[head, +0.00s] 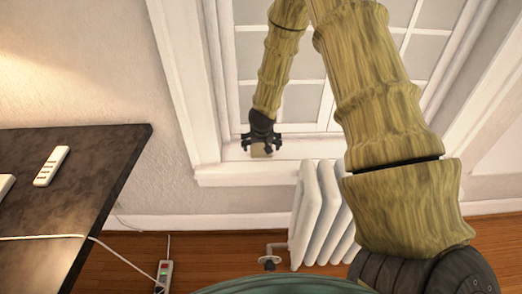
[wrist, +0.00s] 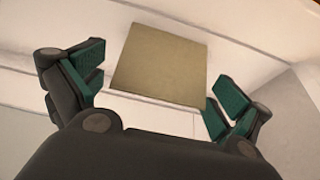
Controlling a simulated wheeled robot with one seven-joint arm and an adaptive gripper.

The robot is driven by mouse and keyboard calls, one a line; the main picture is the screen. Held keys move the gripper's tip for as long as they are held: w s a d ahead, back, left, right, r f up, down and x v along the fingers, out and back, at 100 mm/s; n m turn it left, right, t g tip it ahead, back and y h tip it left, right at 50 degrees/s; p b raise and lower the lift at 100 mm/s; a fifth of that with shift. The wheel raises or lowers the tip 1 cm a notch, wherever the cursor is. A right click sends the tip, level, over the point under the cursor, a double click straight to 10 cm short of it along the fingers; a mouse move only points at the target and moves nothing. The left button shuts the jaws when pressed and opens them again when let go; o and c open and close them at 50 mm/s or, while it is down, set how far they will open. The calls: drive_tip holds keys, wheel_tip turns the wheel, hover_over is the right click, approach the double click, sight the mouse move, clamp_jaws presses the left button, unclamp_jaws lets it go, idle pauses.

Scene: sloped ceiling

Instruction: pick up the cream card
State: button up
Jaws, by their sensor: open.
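The cream card (wrist: 160,65) is a flat, squarish, tan-cream piece in the wrist view, lying on a pale surface ahead of my gripper. In the head view the card (head: 258,151) shows as a small tan patch at the window sill, just under my gripper (head: 262,141). In the wrist view my gripper (wrist: 152,98) is open, with its green-padded fingers apart on the left and right of the card's near part. I cannot tell whether either finger touches the card.
The white window sill (head: 228,174) runs below the panes, with a white radiator (head: 318,215) under it. Another strip (head: 164,276) and a cable lie on the wooden floor.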

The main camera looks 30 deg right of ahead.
drive_tip(key=shift+x, duration=1)
drive_tip(key=shift+c, duration=0.2)
drive_tip(key=shift+w, duration=0.1)
drive_tip(key=c, duration=0.7)
drive_tip(key=shift+r, duration=0.1)
